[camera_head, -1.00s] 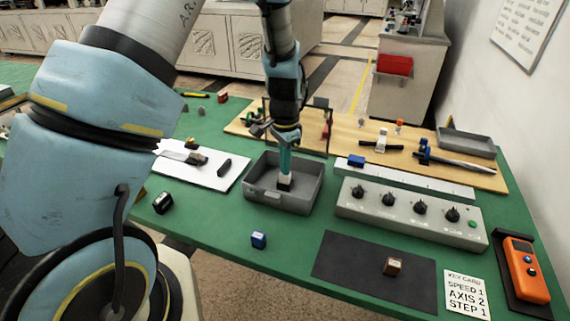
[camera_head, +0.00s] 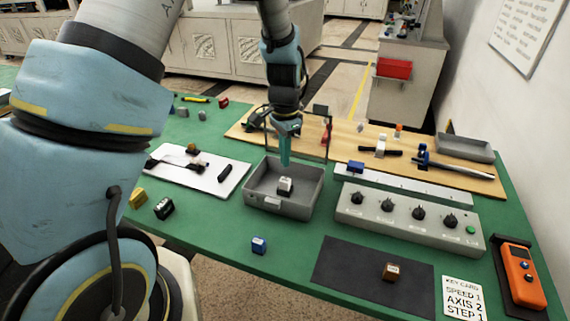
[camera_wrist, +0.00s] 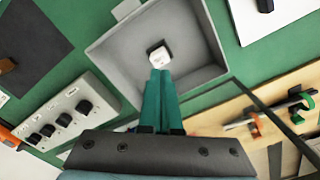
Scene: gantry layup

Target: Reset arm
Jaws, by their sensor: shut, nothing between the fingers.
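My gripper (camera_head: 285,160) is shut and empty, its teal fingers pointing down above the grey tray (camera_head: 312,203). In the wrist view the closed fingers (camera_wrist: 160,75) reach toward a small white block (camera_wrist: 158,53). That block (camera_head: 285,185) sits on the tray floor in the head view, below the fingertips and apart from them. The tray wall (camera_wrist: 211,38) surrounds the block in the wrist view.
A grey knob panel (camera_head: 400,232) stands right of the tray. A white board (camera_head: 212,182) with small parts lies left. A wooden board (camera_head: 440,177) lies behind.

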